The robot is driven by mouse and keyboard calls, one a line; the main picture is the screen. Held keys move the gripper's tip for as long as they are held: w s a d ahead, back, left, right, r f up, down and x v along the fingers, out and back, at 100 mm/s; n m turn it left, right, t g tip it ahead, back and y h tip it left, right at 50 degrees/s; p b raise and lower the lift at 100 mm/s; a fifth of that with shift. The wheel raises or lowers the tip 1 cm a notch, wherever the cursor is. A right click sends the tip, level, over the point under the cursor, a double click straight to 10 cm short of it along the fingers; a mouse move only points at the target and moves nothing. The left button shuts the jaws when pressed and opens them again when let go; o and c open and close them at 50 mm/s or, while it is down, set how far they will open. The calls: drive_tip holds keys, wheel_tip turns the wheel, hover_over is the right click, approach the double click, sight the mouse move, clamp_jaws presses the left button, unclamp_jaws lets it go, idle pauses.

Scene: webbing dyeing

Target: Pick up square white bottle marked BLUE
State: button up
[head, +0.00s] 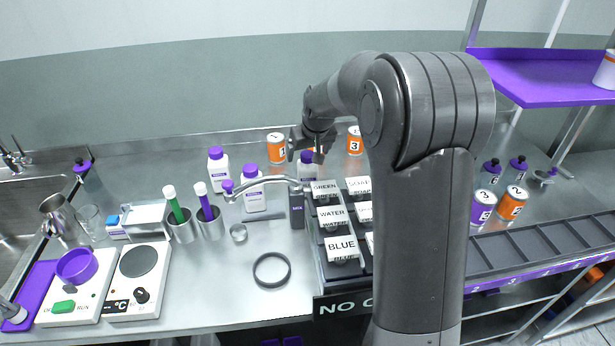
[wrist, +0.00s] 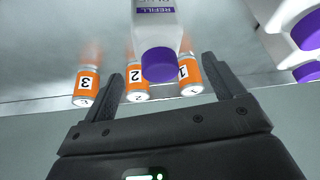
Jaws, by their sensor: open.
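A white bottle with a purple cap (head: 307,171) stands towards the back of the bench, partly hidden below my gripper (head: 309,150). In the wrist view this bottle (wrist: 156,22) shows upside down between the open fingers of my gripper (wrist: 172,85). Its label has a purple REFILL band, and the word beside it is cut off by the frame edge, so I cannot confirm BLUE. The gripper is open, with a visible gap on each side of the cap. Two similar white bottles (head: 218,163) (head: 253,190) stand to the left; their labels are too small to read.
Orange numbered cans (head: 276,149) stand along the back wall, also seen in the wrist view (wrist: 87,87). Tubes in metal cups (head: 183,228) stand left. A purple shelf (head: 550,77) hangs right.

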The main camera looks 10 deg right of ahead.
sight(308, 174)
drive_tip(key=x, duration=0.5)
drive_tip(key=shift+s+d+f, duration=0.15)
drive_tip(key=shift+s+f, duration=0.05)
drive_tip(key=shift+s, duration=0.05)
drive_tip(key=shift+c, duration=0.4)
drive_tip(key=c, duration=1.4)
